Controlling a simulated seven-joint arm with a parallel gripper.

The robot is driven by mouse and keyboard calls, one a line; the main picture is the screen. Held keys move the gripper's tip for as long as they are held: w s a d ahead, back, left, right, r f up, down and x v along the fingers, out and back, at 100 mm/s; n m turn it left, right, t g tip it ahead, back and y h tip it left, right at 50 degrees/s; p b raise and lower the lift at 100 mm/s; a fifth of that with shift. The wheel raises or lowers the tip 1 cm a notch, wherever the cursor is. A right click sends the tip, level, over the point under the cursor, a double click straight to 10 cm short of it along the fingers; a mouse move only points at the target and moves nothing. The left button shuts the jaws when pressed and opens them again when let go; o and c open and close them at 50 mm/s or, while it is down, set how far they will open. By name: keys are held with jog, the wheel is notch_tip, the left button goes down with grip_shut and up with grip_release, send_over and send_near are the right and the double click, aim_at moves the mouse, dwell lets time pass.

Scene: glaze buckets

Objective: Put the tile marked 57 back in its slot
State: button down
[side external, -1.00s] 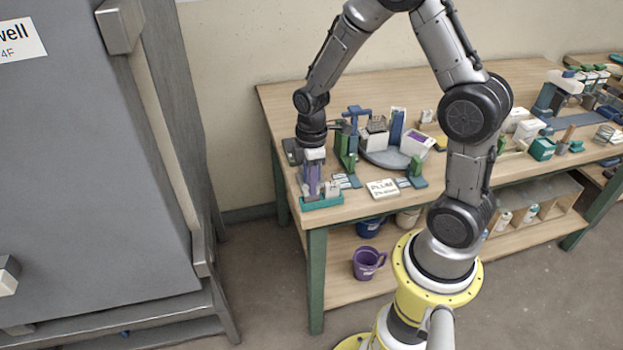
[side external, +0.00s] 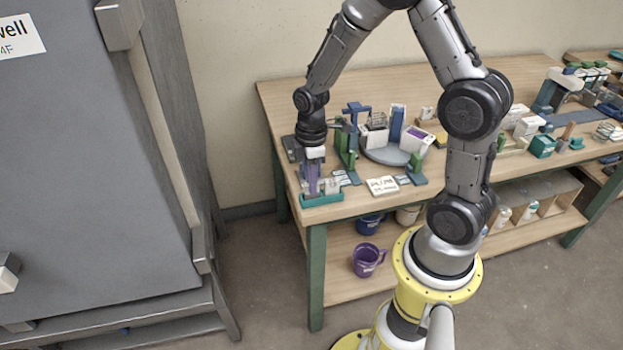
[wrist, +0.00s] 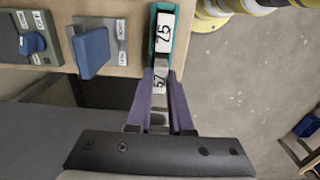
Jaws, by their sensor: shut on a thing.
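My gripper (side external: 312,190) points down at the left end of the teal tray (side external: 324,200), near the front left corner of the bench. In the wrist view its purple fingers (wrist: 159,95) are shut on a pale tile marked 57 (wrist: 159,82). The teal tray also shows in the wrist view (wrist: 183,32), with another white tile (wrist: 164,28) in it, its number sideways and hard to read. The held tile lies in line with that tile, at the tray's near end. The fingers hide its lower part, so I cannot tell whether it is seated in a slot.
A green and blue stand (side external: 350,145) and a grey round plate (side external: 385,155) with boxes stand behind. A tall grey cabinet (side external: 90,180) is at the left.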

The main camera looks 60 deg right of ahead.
jog(key=shift+f, duration=0.1)
jog(key=c, duration=0.7)
grip_release()
jog(key=shift+c, duration=0.2)
jog(key=shift+r, duration=3.55)
